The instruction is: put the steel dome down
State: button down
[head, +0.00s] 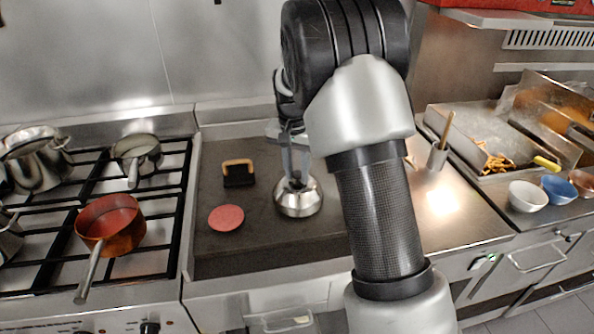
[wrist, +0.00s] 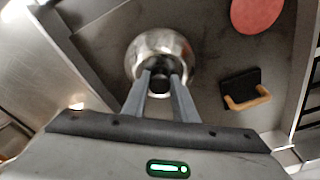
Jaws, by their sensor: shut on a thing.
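The steel dome (head: 298,203) is a small shiny cover with a dark knob on top. It sits upright at the right part of the dark griddle plate (head: 260,240), and in the head view it appears to touch the plate. My gripper (head: 296,178) comes down from above and is shut on the dome's knob. In the wrist view the dome (wrist: 178,45) lies ahead of the fingers, and my gripper (wrist: 160,82) has the dark knob between its fingertips. The dome hides whatever is under it.
A raw pink patty (head: 226,218) and a black press with a wooden handle (head: 238,175) lie on the griddle left of the dome. A copper pan (head: 110,222) stands on the stove at left. Bowls (head: 527,196) and a fryer with fries (head: 495,160) are at right.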

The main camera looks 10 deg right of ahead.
aim_at(295, 186)
jog(key=shift+f, duration=0.15)
jog(key=c, duration=1.4)
grip_release()
jog(key=shift+c, duration=0.2)
notch_tip(295, 186, up, 13)
jog(key=s+p, duration=0.1)
jog(key=s+r+n+t, duration=0.1)
jog(key=s+r+n, duration=0.1)
jog(key=s+r, duration=0.5)
jog(key=s+f+n+t, duration=0.2)
jog(key=s+n+t, duration=0.1)
jog(key=s, duration=2)
jog(key=shift+s+d+n+y, duration=0.15)
jog(key=shift+s+n+y, duration=0.2)
jog(key=shift+n, duration=0.45)
